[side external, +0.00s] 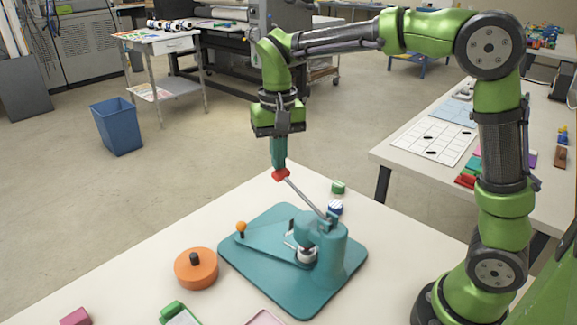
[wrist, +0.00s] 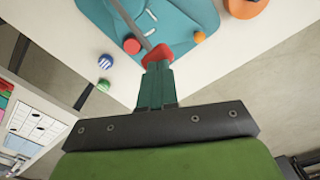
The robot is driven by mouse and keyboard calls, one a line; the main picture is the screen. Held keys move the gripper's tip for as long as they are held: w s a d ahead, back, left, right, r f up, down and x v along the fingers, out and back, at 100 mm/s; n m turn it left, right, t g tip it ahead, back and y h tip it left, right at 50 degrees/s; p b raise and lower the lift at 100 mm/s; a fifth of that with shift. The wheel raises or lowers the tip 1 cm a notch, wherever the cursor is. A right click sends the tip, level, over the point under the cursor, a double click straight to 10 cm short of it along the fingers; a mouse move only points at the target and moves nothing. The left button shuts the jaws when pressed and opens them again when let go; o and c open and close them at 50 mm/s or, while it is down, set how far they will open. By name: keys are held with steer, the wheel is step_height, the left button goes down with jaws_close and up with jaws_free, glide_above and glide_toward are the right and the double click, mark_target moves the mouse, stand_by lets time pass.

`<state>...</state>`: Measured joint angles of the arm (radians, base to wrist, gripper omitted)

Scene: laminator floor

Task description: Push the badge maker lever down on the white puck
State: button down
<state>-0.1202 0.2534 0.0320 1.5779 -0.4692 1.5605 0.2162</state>
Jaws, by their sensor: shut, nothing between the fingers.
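The teal badge maker (side external: 330,262) stands on the table. Its grey lever (side external: 305,197) slants up and left from the post to a red grip (side external: 281,175), so it is raised. The white puck (side external: 306,255) sits under the press head, partly hidden. My gripper (side external: 279,168) points down with its teal fingers shut, at the top of the red grip; they seem to touch it. In the wrist view the shut fingertips (wrist: 156,66) meet the red grip (wrist: 157,54), with the lever (wrist: 130,22) running away up-left. The puck is not clear there.
An orange ball knob (side external: 241,227) stands on the badge maker's left side. An orange disc with a black knob (side external: 196,270) lies left of it. A blue-and-white striped piece (side external: 335,207) and a green piece (side external: 338,186) sit behind the post. A blue bin (side external: 117,127) stands on the floor.

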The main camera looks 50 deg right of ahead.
step_height(320, 180, down, 8)
stand_by(1.4)
steer(key=shift+r, duration=5.5)
steer(key=shift+w, duration=0.15)
steer(key=shift+s+f+n+t, duration=0.4)
steer(key=shift+s+f+n, duration=0.25)
steer(key=shift+f, duration=0.2)
steer(key=s+d+t+y, duration=0.2)
steer(key=s+t, duration=0.4)
steer(key=s, duration=1)
steer(key=shift+d+r+n, duration=0.3)
steer(key=shift+d+n, duration=0.05)
